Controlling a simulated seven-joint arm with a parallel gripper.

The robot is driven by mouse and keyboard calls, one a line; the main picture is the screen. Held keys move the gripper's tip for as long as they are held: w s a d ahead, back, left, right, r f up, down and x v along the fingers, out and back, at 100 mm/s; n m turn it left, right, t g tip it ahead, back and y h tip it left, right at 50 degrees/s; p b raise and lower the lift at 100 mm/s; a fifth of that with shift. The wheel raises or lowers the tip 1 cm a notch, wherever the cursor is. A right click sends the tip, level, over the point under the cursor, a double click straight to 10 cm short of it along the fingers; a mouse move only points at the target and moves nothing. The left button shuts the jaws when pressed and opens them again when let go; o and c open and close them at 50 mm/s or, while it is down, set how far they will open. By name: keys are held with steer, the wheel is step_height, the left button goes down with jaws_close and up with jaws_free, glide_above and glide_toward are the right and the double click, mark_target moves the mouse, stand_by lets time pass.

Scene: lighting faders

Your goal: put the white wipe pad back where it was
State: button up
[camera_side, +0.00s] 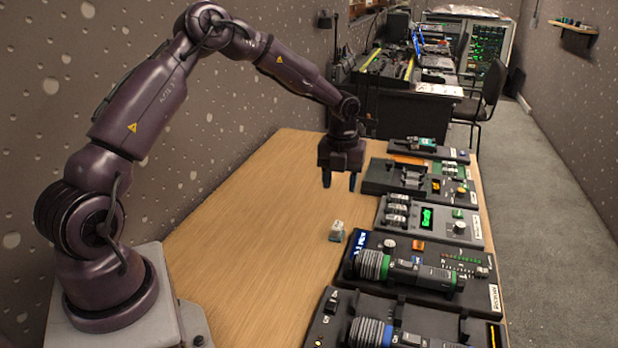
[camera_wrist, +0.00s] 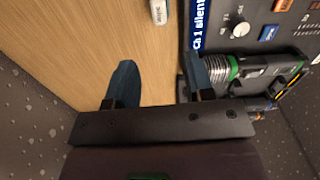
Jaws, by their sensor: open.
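The white wipe pad (camera_side: 337,231) is a small pale block on the bare wood of the table, just left of the row of devices. In the wrist view, a white labelled thing (camera_wrist: 158,12), apparently the pad, is cut off by the top edge, beyond my fingertips. My gripper (camera_side: 339,182) points down above the table, behind the pad in the side view. In the wrist view my gripper (camera_wrist: 160,65) has its two blue fingers wide apart, with only bare wood between them. Nothing is held.
Dark device panels line the table's right side, including one with a green-ringed microphone (camera_side: 410,271) and one with a blue-ringed microphone (camera_side: 390,334). A grey panel with a green display (camera_side: 427,218) lies farther back. The wooden table (camera_side: 240,230) is clear on the left.

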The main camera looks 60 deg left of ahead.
steer(key=s+d+r+n+t+y, duration=0.1)
steer(key=s+d+r+n, duration=0.5)
steer(key=r, duration=0.3)
steer(key=s+d+r+n+t+y, duration=0.1)
steer(key=s+d+r+n, duration=0.3)
steer(key=s+r+n, duration=0.4)
steer(key=s+d+r+n+t+h, duration=0.1)
steer(key=s+d+r+n, duration=0.1)
steer(key=s+n, duration=0.4)
steer(key=s+d+r+n+t+h, duration=0.1)
steer(key=s+d+n+t, duration=0.1)
steer(key=s+n, duration=0.4)
steer(key=shift+s+d+r+t, duration=0.15)
steer(key=shift+d+r+t, duration=0.15)
steer(key=shift+d+r, duration=0.1)
